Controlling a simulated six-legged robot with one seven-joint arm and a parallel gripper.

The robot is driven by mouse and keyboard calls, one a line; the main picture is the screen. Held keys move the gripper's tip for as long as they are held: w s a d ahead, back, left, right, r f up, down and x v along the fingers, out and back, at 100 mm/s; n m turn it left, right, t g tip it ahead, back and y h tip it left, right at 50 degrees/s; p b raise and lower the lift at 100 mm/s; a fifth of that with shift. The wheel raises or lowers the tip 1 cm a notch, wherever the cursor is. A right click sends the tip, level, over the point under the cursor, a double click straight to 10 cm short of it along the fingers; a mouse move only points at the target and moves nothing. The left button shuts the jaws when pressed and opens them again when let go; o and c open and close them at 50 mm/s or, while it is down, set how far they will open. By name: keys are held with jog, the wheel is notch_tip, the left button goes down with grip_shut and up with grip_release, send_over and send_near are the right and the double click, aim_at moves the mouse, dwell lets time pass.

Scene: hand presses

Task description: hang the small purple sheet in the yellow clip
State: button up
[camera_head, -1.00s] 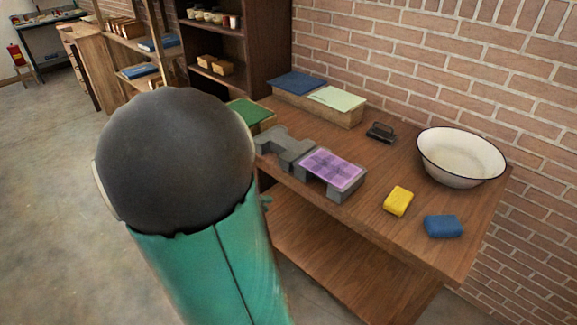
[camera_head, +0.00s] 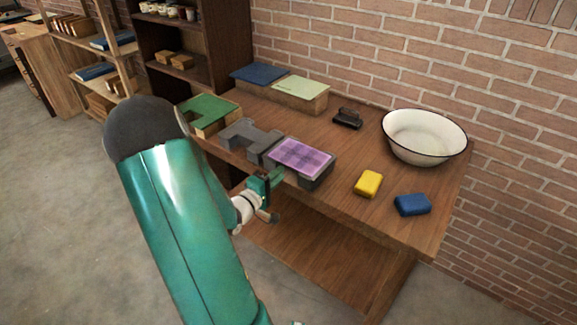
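The small purple sheet (camera_head: 302,157) lies flat on top of a grey block-like stand near the table's front edge. It has a paler grid pattern. My gripper (camera_head: 272,196) is at the front edge of the table, just left of and below the sheet, apart from it. The gripper is small and partly turned away, so I cannot tell whether its fingers are open or shut. I cannot make out a yellow clip in this view; a small yellow block (camera_head: 368,184) lies to the right of the sheet.
A grey press part (camera_head: 243,135) and a green-topped block (camera_head: 208,112) stand left of the sheet. Behind are blue and pale green sheets on a box (camera_head: 300,97), and a small dark object (camera_head: 347,118). A white bowl (camera_head: 425,135) and blue block (camera_head: 412,205) are at right.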

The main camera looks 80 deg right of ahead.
jog(key=shift+x, duration=2.8)
jog(key=shift+c, duration=0.5)
grip_shut()
jog(key=shift+r, duration=1.55)
jog(key=shift+w+a, duration=0.1)
jog(key=r+v, duration=0.3)
jog(key=v, duration=1.8)
jog(key=shift+w+a, duration=0.2)
jog(key=shift+a, duration=0.15)
jog(key=shift+w, duration=0.1)
